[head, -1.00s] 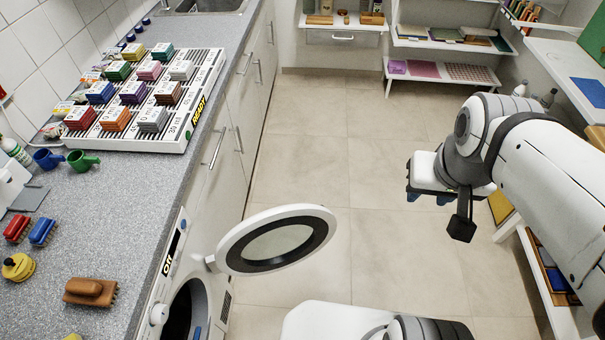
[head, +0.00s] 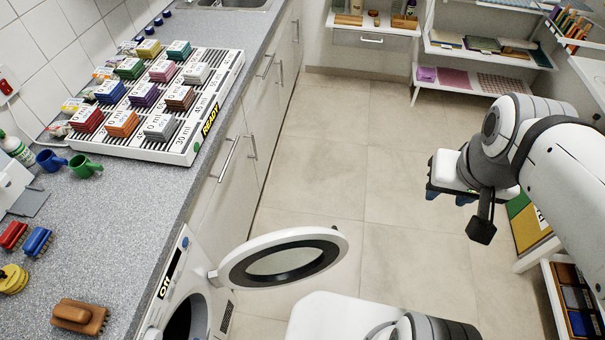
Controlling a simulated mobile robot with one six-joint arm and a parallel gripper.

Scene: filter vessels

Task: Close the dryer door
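The dryer (head: 172,287) is a white front-loading machine under the counter at the lower left, with a small display reading "Off". Its round door (head: 318,242), a white ring with a dark inner rim and a glass window, stands swung wide open into the aisle. The dark drum opening (head: 184,318) shows beside the hinge. My gripper (head: 452,194) hangs over the floor at the right, well apart from the door. Its blue fingers point down and look spread, with nothing seen between them.
The grey counter (head: 140,206) runs along the left, with a rack (head: 192,146) of coloured blocks, brushes and two small cups on it. Shelves (head: 470,80) stand at the back and right. Tiled floor (head: 322,170) lies clear between. My white base shows at the bottom.

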